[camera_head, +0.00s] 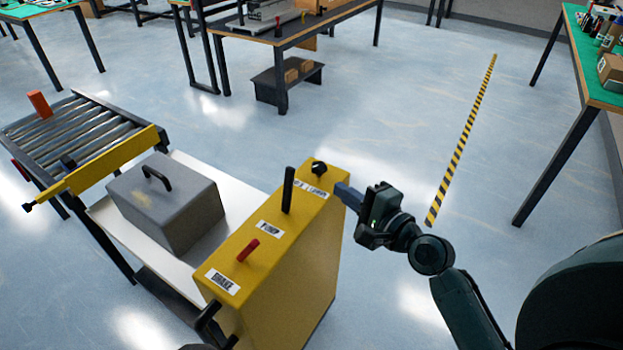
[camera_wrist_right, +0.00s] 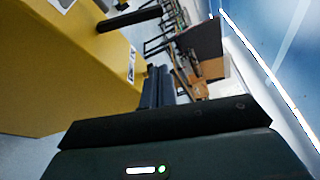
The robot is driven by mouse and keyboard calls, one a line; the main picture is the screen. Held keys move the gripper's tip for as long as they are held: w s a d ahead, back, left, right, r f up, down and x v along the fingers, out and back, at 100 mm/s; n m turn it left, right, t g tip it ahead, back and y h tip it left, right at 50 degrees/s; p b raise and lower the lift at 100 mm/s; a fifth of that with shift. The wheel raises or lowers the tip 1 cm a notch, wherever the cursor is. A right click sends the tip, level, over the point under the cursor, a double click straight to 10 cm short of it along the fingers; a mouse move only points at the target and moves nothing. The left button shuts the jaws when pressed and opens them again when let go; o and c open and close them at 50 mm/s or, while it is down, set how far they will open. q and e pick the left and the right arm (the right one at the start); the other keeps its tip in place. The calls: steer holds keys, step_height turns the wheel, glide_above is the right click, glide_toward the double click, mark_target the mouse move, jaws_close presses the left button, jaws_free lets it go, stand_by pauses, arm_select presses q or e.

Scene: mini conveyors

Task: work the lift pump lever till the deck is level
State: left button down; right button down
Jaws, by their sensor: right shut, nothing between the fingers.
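The yellow lift housing (camera_head: 300,270) carries a black pump lever (camera_head: 288,190), standing nearly upright beside a PUMP label (camera_head: 270,229). The white deck (camera_head: 180,268) bears a grey case (camera_head: 165,205) with a black handle.
A red brake lever (camera_head: 248,250) and a black knob (camera_head: 318,168) also stand on the housing. A roller conveyor (camera_head: 85,130) with a yellow bar (camera_head: 112,160) adjoins the deck. A green-topped table (camera_head: 590,85) stands at right. Floor right of the housing is clear.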

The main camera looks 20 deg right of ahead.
mark_target(288, 191)
steer(key=x, duration=1)
steer(key=shift+w+a+r, duration=0.1)
steer(key=shift+s+a+r+p, duration=0.2)
steer(key=shift+s+a+p, duration=0.15)
steer(key=shift+s+a, duration=0.15)
steer(key=shift+s+a+r+p, duration=0.15)
steer(key=shift+s+a+p, duration=0.15)
steer(key=shift+s+a, duration=0.15)
steer(key=shift+s+a+r, duration=0.1)
steer(key=shift+s+a, duration=0.3)
steer(key=shift+a, duration=0.05)
